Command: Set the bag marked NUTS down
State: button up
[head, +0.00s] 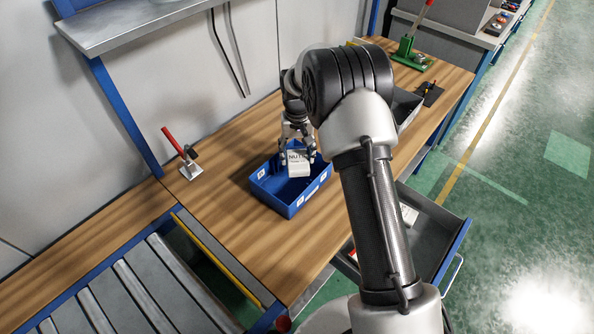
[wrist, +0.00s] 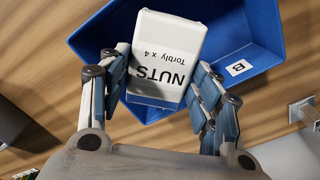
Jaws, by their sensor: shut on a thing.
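The white bag marked NUTS (head: 298,163) is between the fingers of my gripper (head: 297,150), in or just above the blue bin on the bench. In the wrist view the bag (wrist: 168,52) reads "NUTS Torbly x 4", and both fingers of my gripper (wrist: 160,95) press on its sides. The blue bin (head: 289,207) is open at the top and has small white labels. In the wrist view the bin (wrist: 268,40) lies behind the bag, with a label B on it. I cannot tell whether the bag touches the bin floor.
A red-handled clamp (head: 182,155) stands on the wooden bench (head: 220,230) left of the bin. An open drawer (head: 440,240) sticks out at the right front. A grey bin (head: 405,105) is partly hidden behind my arm. A green press (head: 412,52) stands at the far end.

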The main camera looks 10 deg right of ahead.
aim_at(297, 156)
jog(key=shift+f+b, duration=0.7)
jog(key=shift+f, duration=2.85)
jog(key=shift+f, duration=0.1)
jog(key=o, duration=1.1)
jog(key=shift+o, duration=0.2)
notch_tip(297, 156, up, 13)
jog(key=p, duration=0.3)
jog(key=shift+f, duration=0.2)
jog(key=s+r+t, duration=0.1)
jog(key=s+r, duration=0.7)
jog(key=r, duration=0.3)
jog(key=s+r+t, duration=0.1)
jog(key=s+r, duration=0.6)
jog(key=r, duration=0.3)
jog(key=s+r+n+t, duration=0.1)
jog(key=s+t, duration=0.1)
jog(key=s, duration=2)
jog(key=shift+r+t, duration=0.25)
jog(key=shift+t, duration=0.05)
